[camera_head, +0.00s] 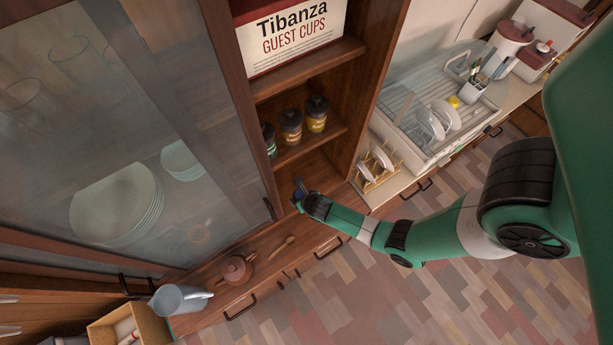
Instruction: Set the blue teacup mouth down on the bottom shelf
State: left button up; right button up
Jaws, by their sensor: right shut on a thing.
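The blue teacup (298,184) shows as a small dark blue shape at the tip of my right gripper (302,194). The gripper is shut on it, and its fingers hide part of the cup. Its mouth direction is too small to tell. The cup is at the front of the bottom shelf (318,168) of the open wooden cabinet; I cannot tell whether it touches the shelf. My right arm reaches in from the right. My left gripper is not in view.
Several jars (291,126) stand on the shelf above. A glass-fronted door (150,130) is to the left. A brown teapot (237,269), wooden spoon (276,246) and grey pitcher (180,299) are on the front ledge. A dish rack (440,110) is at right.

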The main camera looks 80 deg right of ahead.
jog(key=w+d+b, duration=0.2)
jog(key=w+d+f+b, duration=0.1)
jog(key=w+d+b, duration=0.3)
jog(key=shift+w+f, duration=0.2)
jog(key=shift+f, duration=0.1)
jog(key=shift+f+b, duration=0.4)
jog(key=shift+f, duration=0.1)
jog(key=shift+f, duration=0.35)
jog(key=o, duration=1.4)
jog(key=p+v, duration=0.4)
jog(key=v, duration=0.1)
jog(key=shift+r, duration=0.5)
jog(key=s+a, duration=0.2)
jog(key=a, duration=0.1)
jog(key=s+a+p, duration=0.1)
jog(key=s+a, duration=0.2)
jog(key=s+a+f, duration=0.1)
jog(key=s+a, duration=0.1)
jog(key=s, duration=0.1)
jog(key=shift+s+a+p, duration=0.1)
jog(key=shift+a+p, duration=0.25)
jog(key=shift+a, duration=0.05)
